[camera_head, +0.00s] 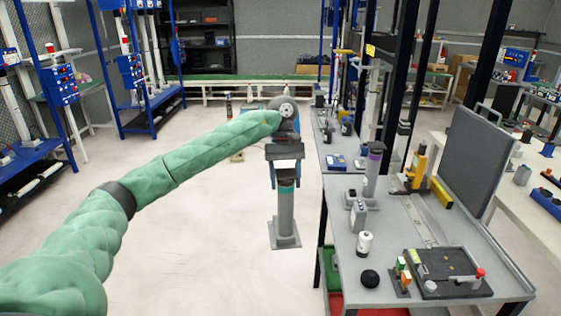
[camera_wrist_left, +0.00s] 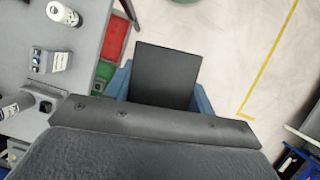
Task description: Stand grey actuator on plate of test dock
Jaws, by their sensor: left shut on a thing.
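My left gripper (camera_head: 286,178) hangs in front of the table's left side, with its blue fingers shut on the upper part of the grey actuator (camera_head: 285,215). The actuator is upright, a grey cylinder with a teal band and a square base, held clear of the table to its right. In the left wrist view the blue fingers flank a dark square face (camera_wrist_left: 165,75); I cannot tell what part it is. A black unit with a red knob, which looks like the test dock (camera_head: 440,291), lies on the table's near right part. My right gripper is not in view.
Floor left of the table is clear.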

